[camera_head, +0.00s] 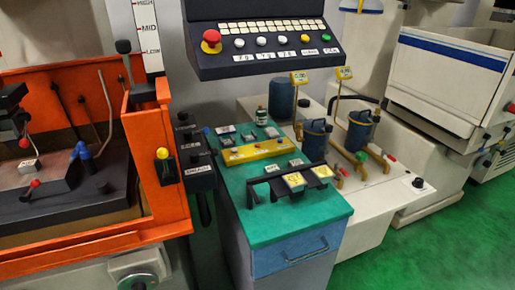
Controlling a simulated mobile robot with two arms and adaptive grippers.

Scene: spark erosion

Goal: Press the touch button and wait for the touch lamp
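The black control panel (266,60) hangs at the top middle. Along it are a red mushroom knob (211,37), several white round buttons, a yellow button (282,40) and a green button (326,37). The labels under them are too small to read surely, so I cannot tell which is the touch button. The touch lamp cannot be identified for certain. Neither of my grippers shows.
A green-topped cabinet (290,232) below the panel carries a yellow block (257,151), small labelled parts and a black rack with yellow plates. The orange machine tank (84,240) is at left. Blue canisters (361,130) stand on the pale base at right. Green floor is clear at far right.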

